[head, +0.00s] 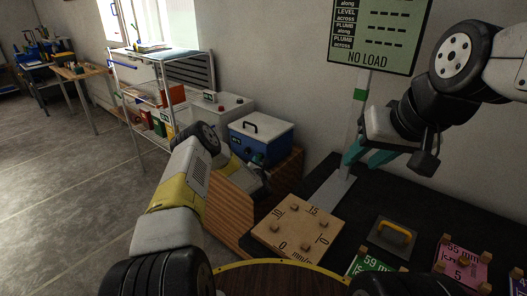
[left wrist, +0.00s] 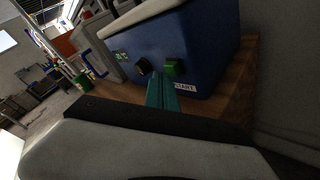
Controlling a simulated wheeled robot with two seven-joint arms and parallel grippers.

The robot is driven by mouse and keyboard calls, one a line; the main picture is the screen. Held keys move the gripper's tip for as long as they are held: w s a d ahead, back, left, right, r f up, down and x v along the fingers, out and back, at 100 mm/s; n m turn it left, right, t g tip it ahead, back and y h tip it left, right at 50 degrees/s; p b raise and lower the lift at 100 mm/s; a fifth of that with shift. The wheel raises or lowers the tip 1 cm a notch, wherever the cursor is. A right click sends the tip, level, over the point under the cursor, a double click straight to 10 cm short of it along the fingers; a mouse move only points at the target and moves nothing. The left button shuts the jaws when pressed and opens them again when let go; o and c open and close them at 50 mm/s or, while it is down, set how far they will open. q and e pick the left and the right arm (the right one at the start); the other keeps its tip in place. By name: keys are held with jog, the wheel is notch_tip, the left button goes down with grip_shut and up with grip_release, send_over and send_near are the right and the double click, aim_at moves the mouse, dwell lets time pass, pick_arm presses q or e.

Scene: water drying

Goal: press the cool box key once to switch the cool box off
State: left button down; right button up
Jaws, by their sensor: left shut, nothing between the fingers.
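The cool box (head: 262,137) is blue with a white lid and a black handle, standing on a wooden stand by the wall. In the left wrist view its blue front (left wrist: 205,50) carries a green key (left wrist: 173,67), a black knob or key (left wrist: 143,66) to its left, and a START label (left wrist: 185,88) below. My left gripper (left wrist: 160,80) is shut and empty, its teal fingertips just below and between the two; I cannot tell whether they touch. My right gripper (head: 364,158) is open and empty above the dark bench.
A sign reading NO LOAD (head: 378,38) stands behind. A grey box (head: 222,108) and a metal shelf (head: 150,85) stand left of the cool box.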

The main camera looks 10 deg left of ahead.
pick_arm(q)
jog(key=shift+s+a, duration=0.25)
jog(key=shift+s, duration=0.1)
jog(key=shift+s+a, duration=0.7)
jog(key=shift+s, duration=0.35)
jog(key=shift+s+a, duration=0.7)
jog(key=shift+s, duration=0.35)
jog(key=w+d+r+m+g+h, duration=0.1)
jog(key=d+r+m+h, duration=0.15)
jog(key=r+m, duration=0.5)
jog(key=d+r+m+h, duration=0.2)
jog(key=r+m+h, duration=0.15)
jog(key=r, duration=0.75)
jog(key=s+d+r+m+g, duration=0.25)
jog(key=s+r+m, duration=0.6)
jog(key=r, duration=0.45)
jog(key=s+a+r+m+g, duration=0.1)
jog(key=s+r+m+g, duration=0.2)
jog(key=s, duration=0.6)
jog(key=s+a+r+m, duration=0.1)
jog(key=s+r+m, duration=0.3)
jog(key=s, duration=0.5)
jog(key=s+a+m+g, duration=0.2)
jog(key=s+m, duration=0.3)
jog(key=s, duration=1.6)
jog(key=shift+s+r+g, duration=0.4)
jog(key=shift+r+g, duration=0.05)
jog(key=shift+g, duration=0.2)
